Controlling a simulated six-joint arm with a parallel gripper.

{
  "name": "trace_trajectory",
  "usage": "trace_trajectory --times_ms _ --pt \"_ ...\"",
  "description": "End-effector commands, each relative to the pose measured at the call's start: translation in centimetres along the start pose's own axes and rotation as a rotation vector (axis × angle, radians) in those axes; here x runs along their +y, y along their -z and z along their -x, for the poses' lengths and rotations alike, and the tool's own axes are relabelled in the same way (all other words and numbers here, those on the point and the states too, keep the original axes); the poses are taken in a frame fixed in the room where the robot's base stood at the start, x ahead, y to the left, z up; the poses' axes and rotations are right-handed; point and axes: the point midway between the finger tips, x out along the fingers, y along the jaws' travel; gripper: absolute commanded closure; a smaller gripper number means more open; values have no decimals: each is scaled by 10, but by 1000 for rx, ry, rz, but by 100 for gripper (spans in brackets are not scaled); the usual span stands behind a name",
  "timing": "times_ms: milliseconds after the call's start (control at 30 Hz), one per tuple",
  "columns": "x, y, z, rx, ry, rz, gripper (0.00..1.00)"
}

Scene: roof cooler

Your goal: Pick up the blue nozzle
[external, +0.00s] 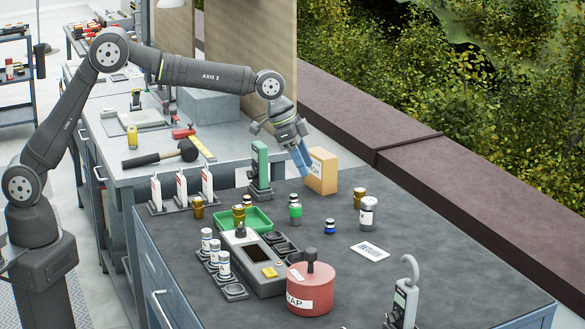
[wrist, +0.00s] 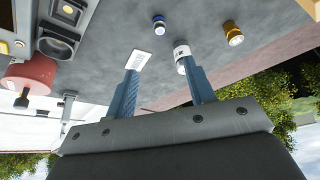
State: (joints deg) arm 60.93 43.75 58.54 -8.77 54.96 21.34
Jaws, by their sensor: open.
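The blue nozzle (external: 330,227) is a small upright piece with a blue band, standing on the dark bench top left of the white card. It also shows in the wrist view (wrist: 158,22), near the top and beyond my fingertips. My gripper (external: 303,160) is open and empty, with blue fingers, raised beside the orange-tan box. In the wrist view my gripper (wrist: 160,66) has its two fingers spread apart, and the nozzle is well clear of them.
The orange-tan box (external: 321,172) is close to my fingers. A grey labelled canister (external: 368,212) and a brass nozzle (external: 359,197) stand behind right. A green-banded nozzle (external: 295,210) is left, a white card (external: 369,252) lies right, and a red pot (external: 310,290) stands in front.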

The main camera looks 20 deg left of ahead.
Motion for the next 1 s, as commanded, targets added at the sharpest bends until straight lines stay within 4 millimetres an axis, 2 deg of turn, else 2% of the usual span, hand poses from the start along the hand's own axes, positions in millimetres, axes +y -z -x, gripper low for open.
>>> trace_trajectory --times_ms 167,500,633,867,1000 --pt "1 0 -28 -2 -2 -3 51" --pt "0 0 -98 -2 -1 -2 51" --pt "0 0 -114 0 0 -1 51" --pt "0 0 -128 0 0 -1 51" --pt "0 -2 -149 -2 -1 -1 51"
